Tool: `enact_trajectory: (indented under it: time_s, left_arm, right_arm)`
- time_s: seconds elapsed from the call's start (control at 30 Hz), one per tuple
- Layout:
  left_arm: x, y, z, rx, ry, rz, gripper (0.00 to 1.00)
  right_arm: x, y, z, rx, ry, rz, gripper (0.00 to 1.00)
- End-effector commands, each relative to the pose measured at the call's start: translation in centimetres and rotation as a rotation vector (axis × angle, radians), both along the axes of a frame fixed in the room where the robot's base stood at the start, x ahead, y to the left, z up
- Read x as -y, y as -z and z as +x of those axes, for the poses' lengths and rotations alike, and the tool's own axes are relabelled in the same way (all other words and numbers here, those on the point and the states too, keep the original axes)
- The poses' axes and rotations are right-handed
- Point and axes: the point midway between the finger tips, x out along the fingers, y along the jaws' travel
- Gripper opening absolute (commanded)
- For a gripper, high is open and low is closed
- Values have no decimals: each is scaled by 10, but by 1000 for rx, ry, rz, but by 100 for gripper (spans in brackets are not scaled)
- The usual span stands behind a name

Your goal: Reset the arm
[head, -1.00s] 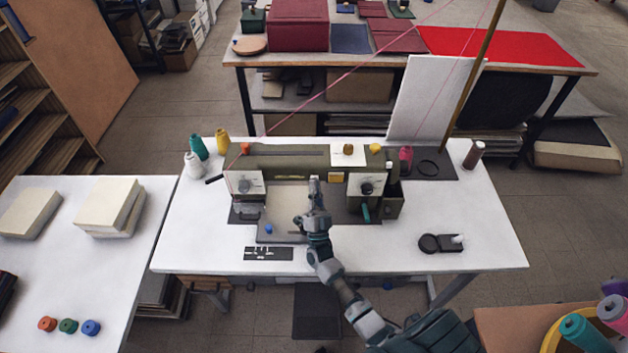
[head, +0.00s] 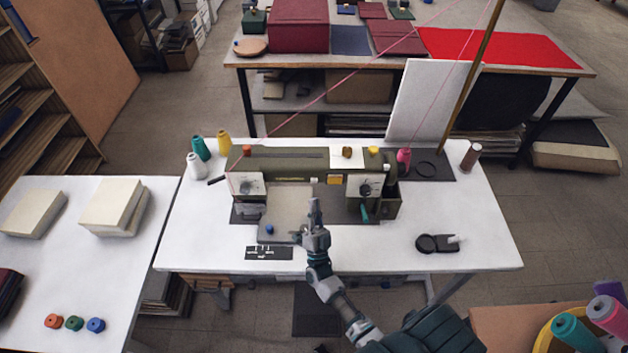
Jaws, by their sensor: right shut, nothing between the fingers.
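My right gripper (head: 315,212) is shut and empty. It hangs over the front of the sewing machine, near the right edge of the machine's light bed plate (head: 288,202). My right arm reaches in from the bottom right. The olive sewing machine (head: 290,163) stands upright on the white table (head: 440,205). A small blue piece (head: 269,229) lies on the front of the bed plate, left of the gripper. Whether the gripper touches the machine cannot be told. My left gripper is not in view.
A black tool (head: 437,243) lies on the table's right side. A pink thread runs from the orange spool (head: 246,150) to the upper right. A brown pole (head: 470,75) and white board (head: 428,100) stand behind. Left, a second table (head: 75,265) holds pale blocks (head: 112,205) and three spools.

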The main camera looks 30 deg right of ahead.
Motion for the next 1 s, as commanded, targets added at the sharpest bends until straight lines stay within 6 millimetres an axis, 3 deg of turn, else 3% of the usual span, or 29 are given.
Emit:
enact_trajectory:
  time_s: [0.17, 0.7, 0.87, 1.0]
  left_arm:
    - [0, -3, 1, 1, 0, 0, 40]
    - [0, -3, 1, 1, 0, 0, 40]
    - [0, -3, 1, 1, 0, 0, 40]
    - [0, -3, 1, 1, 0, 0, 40]
  right_arm:
    - [-5, 0, -7, 0, 0, 0, 0]
    - [-8, 2, -5, -26, -16, -7, 0]
    - [-33, 17, 10, -234, -128, -68, 0]
    - [-69, 51, 13, -551, -267, -167, 0]
